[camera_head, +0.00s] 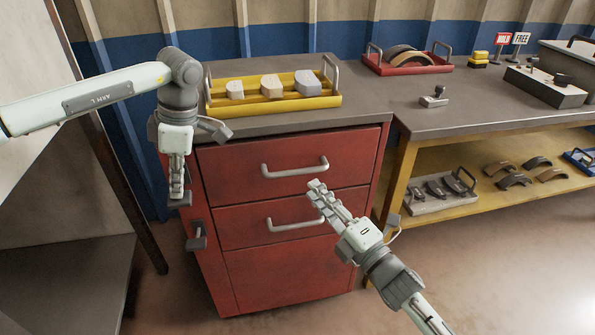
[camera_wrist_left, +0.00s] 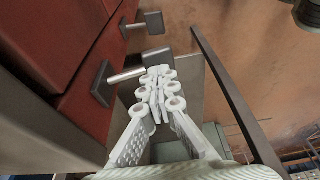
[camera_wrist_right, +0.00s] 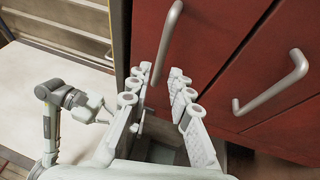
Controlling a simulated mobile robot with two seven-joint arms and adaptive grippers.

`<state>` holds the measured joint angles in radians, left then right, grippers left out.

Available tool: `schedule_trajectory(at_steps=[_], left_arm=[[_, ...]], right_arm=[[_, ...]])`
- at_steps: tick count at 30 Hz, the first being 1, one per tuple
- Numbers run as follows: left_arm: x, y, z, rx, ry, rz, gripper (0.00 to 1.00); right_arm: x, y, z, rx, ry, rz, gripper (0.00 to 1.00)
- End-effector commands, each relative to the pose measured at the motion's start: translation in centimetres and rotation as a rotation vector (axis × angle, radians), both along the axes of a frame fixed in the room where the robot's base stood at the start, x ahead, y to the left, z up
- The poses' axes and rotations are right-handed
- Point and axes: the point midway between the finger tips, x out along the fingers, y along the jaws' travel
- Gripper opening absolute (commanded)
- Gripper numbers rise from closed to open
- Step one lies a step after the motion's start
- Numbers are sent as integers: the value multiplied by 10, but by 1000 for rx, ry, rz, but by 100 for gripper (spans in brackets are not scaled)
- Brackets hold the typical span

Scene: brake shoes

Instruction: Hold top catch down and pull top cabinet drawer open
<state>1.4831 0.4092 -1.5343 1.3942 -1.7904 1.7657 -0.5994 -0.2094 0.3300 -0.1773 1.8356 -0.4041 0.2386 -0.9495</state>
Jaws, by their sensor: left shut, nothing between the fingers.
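The red cabinet (camera_head: 290,270) has a top drawer (camera_head: 240,160) that is closed, with a grey bar handle (camera_head: 295,170). The top catch (camera_head: 182,201) is on the cabinet's left side, partly hidden by my left gripper. My left gripper (camera_head: 176,190) is shut and empty, pointing down with its tips at the catch's grey pad; I cannot tell whether they touch. The left wrist view shows the tips (camera_wrist_left: 157,75) by this catch (camera_wrist_left: 127,75). My right gripper (camera_head: 318,187) is open and empty, just below the top handle's right end. This handle (camera_wrist_right: 168,35) lies ahead between its fingers.
A lower catch (camera_head: 197,238) and a second drawer handle (camera_head: 297,222) are below. A yellow tray (camera_head: 225,106) with several blocks stands on the cabinet. A workbench (camera_head: 480,117) with a red tray (camera_head: 405,68) adjoins on the right. The floor in front is clear.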

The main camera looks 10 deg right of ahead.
Motion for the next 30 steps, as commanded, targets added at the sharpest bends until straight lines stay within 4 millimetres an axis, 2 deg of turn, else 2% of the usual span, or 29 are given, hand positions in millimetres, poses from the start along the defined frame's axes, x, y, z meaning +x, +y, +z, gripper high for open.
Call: schedule_trajectory(at_steps=[1,6,12,24,25,30], left_arm=[[-1,0,-2,1,2,0,0],[-1,0,-2,1,2,0,0],[0,0,-2,1,2,0,0],[0,0,-1,1,2,0,0],[0,0,-1,1,2,0,0],[0,0,-1,1,2,0,0]], right_arm=[[11,5,4,0,-4,1,20],[42,17,9,2,-1,0,20],[65,27,12,3,1,0,20],[73,31,13,3,3,0,20],[73,31,13,3,3,0,19],[72,31,13,3,3,0,0]])
